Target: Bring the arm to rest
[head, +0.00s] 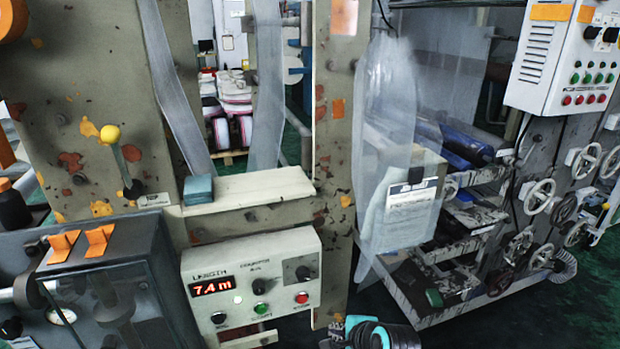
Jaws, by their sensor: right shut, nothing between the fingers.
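My right gripper (372,333), black with teal parts, shows at the bottom edge of the head view, right of the control box. It is shut with nothing between its fingers. It is partly cut off by the frame's lower edge. My left gripper is not in view. The control box (226,262) has a red display reading about 7.4 and several buttons.
A lever with a yellow knob (110,135) stands at the left, above orange switches (99,240). A translucent plastic sheet (390,150) hangs from above, right of the post. A button panel (590,78) and several handwheels (537,197) are at the right. Green floor shows at the lower right.

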